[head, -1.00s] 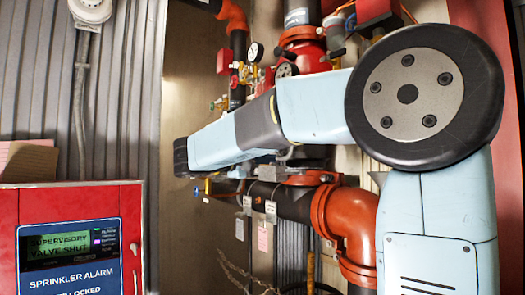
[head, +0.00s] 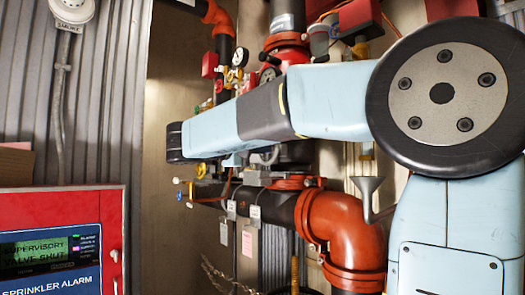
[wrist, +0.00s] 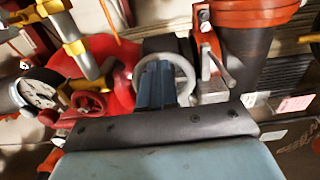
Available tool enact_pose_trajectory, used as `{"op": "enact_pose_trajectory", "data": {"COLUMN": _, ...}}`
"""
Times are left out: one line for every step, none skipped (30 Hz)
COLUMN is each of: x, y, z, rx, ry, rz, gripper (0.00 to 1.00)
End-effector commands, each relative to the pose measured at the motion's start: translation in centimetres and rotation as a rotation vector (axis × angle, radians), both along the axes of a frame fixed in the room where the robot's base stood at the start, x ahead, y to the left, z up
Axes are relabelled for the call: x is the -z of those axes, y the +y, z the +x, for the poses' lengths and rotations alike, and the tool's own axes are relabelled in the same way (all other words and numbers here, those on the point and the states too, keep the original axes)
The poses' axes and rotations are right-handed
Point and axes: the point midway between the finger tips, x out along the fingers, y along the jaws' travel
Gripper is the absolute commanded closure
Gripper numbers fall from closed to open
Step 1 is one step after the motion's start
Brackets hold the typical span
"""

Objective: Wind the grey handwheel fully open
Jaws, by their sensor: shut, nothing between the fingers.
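The grey handwheel (wrist: 187,67) is a ring in the middle of the wrist view. In the head view, a curved grey piece (head: 268,156), perhaps the wheel's rim, shows just below my arm. My fingers are hidden there by my arm.
A red handwheel (wrist: 88,103) and a pressure gauge (wrist: 38,93) are left of the grey wheel. A lever (wrist: 218,68) sits close on its right. An orange pipe elbow (head: 345,235) and funnel (head: 368,195) are below my arm. The alarm panel (head: 113,215) reads "SUPERVISORY VALVE SHUT".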

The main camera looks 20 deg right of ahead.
Motion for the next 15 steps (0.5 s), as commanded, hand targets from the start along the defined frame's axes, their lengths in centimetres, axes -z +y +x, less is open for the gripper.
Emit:
{"op": "enact_pose_trajectory", "data": {"x": 0.0, "y": -0.02, "z": 0.01, "rx": 0.0, "ry": 0.0, "rz": 0.0, "gripper": 1.0}}
{"op": "enact_pose_trajectory", "data": {"x": 0.01, "y": -0.04, "z": 0.01, "rx": 0.0, "ry": 0.0, "rz": 0.0, "gripper": 1.0}}
{"op": "enact_pose_trajectory", "data": {"x": 0.0, "y": -0.07, "z": 0.02, "rx": 0.0, "ry": 0.0, "rz": 0.0, "gripper": 1.0}}
{"op": "enact_pose_trajectory", "data": {"x": 0.01, "y": -0.1, "z": 0.03, "rx": 0.0, "ry": 0.0, "rz": 0.0, "gripper": 1.0}}
{"op": "enact_pose_trajectory", "data": {"x": 0.01, "y": -0.13, "z": 0.04, "rx": 0.001, "ry": 0.0, "rz": 0.0, "gripper": 1.0}}
{"op": "enact_pose_trajectory", "data": {"x": 0.01, "y": -0.18, "z": 0.06, "rx": 0.001, "ry": 0.0, "rz": 0.0, "gripper": 1.0}}
{"op": "enact_pose_trajectory", "data": {"x": 0.01, "y": -0.23, "z": 0.07, "rx": 0.001, "ry": 0.0, "rz": 0.0, "gripper": 1.0}}
{"op": "enact_pose_trajectory", "data": {"x": 0.0, "y": -0.28, "z": 0.09, "rx": 0.001, "ry": 0.0, "rz": 0.0, "gripper": 1.0}}
{"op": "enact_pose_trajectory", "data": {"x": 0.0, "y": -0.34, "z": 0.12, "rx": 0.001, "ry": 0.0, "rz": 0.0, "gripper": 1.0}}
{"op": "enact_pose_trajectory", "data": {"x": 0.01, "y": -0.39, "z": 0.14, "rx": 0.001, "ry": 0.0, "rz": 0.0, "gripper": 1.0}}
{"op": "enact_pose_trajectory", "data": {"x": 0.01, "y": -0.43, "z": 0.15, "rx": 0.0, "ry": 0.0, "rz": 0.0, "gripper": 1.0}}
{"op": "enact_pose_trajectory", "data": {"x": 0.01, "y": -0.49, "z": 0.17, "rx": 0.0, "ry": 0.0, "rz": 0.0, "gripper": 1.0}}
{"op": "enact_pose_trajectory", "data": {"x": 0.0, "y": -0.55, "z": 0.19, "rx": 0.0, "ry": 0.0, "rz": 0.0, "gripper": 1.0}}
{"op": "enact_pose_trajectory", "data": {"x": 0.01, "y": -0.58, "z": 0.21, "rx": 0.0, "ry": 0.0, "rz": 0.0, "gripper": 1.0}}
{"op": "enact_pose_trajectory", "data": {"x": 0.01, "y": -0.65, "z": 0.23, "rx": 0.0, "ry": 0.0, "rz": 0.0, "gripper": 1.0}}
